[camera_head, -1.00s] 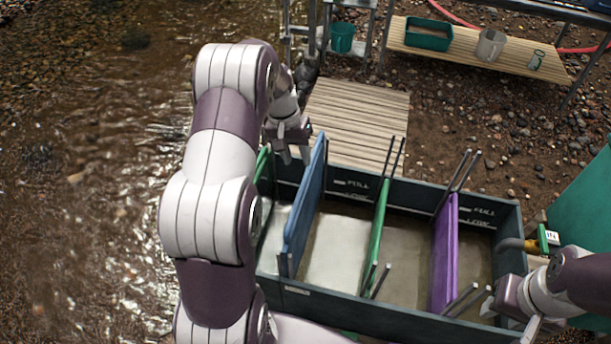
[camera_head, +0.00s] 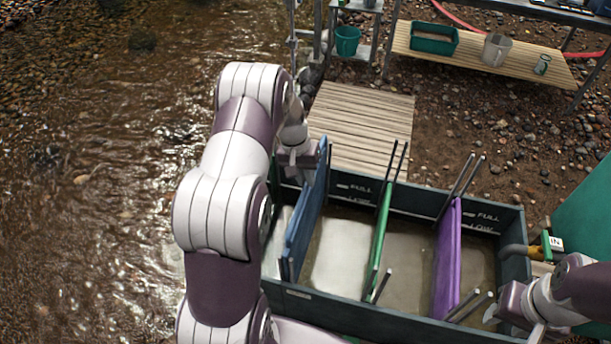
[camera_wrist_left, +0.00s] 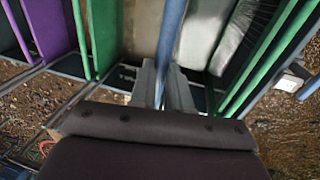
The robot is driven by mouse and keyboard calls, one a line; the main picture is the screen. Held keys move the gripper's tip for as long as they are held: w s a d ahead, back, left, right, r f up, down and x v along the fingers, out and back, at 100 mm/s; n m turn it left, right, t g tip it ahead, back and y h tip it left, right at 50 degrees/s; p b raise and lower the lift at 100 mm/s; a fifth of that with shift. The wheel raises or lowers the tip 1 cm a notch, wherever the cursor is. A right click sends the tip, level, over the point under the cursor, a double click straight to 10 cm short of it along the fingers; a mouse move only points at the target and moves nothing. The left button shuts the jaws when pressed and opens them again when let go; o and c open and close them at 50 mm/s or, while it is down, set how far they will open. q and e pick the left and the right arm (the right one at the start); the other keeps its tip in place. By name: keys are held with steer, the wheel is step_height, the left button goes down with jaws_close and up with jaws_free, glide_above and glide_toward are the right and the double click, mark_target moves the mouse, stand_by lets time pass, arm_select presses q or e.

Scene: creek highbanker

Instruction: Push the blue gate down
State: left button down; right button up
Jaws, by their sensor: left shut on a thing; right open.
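The blue gate (camera_head: 308,215) stands across the dark box (camera_head: 345,308) toward its left end, and its top edge rises above the box's rim. My left gripper (camera_head: 303,170) is at the gate's far end and shut on its upper edge. In the left wrist view the blue gate (camera_wrist_left: 170,40) runs between the two grey fingers (camera_wrist_left: 162,88). The gate's lower edge is hidden. My right gripper (camera_head: 505,312) is open at the box's near right corner, partly hidden by its own wrist.
A green gate (camera_head: 379,235) and a purple gate (camera_head: 447,255) stand in the box between metal rods, with murky water around them. Another green gate (camera_wrist_left: 265,60) is at the left end. A slatted platform (camera_head: 360,125) lies behind.

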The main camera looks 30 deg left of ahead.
arm_select(q)
step_height(320, 180, down, 8)
steer(key=b, duration=0.4)
steer(key=shift+r, duration=0.15)
steer(key=c, duration=1.1)
jaws_free()
step_height(320, 180, up, 12)
steer(key=a, duration=0.2)
steer(key=shift+s+a+r+p, duration=0.25)
steer(key=shift+s+p, duration=0.05)
steer(key=shift+p, duration=0.1)
steer(key=s+d+r+m+t+y+p, duration=0.1)
steer(key=s+d+r+m+y+p, duration=0.1)
steer(key=s+d+r+p, duration=0.7)
steer(key=s+d+r+m, duration=0.1)
steer(key=s+d+r, duration=0.3)
steer(key=s+d, duration=0.2)
steer(key=shift+s+p, duration=0.35)
steer(key=shift+s, duration=1.05)
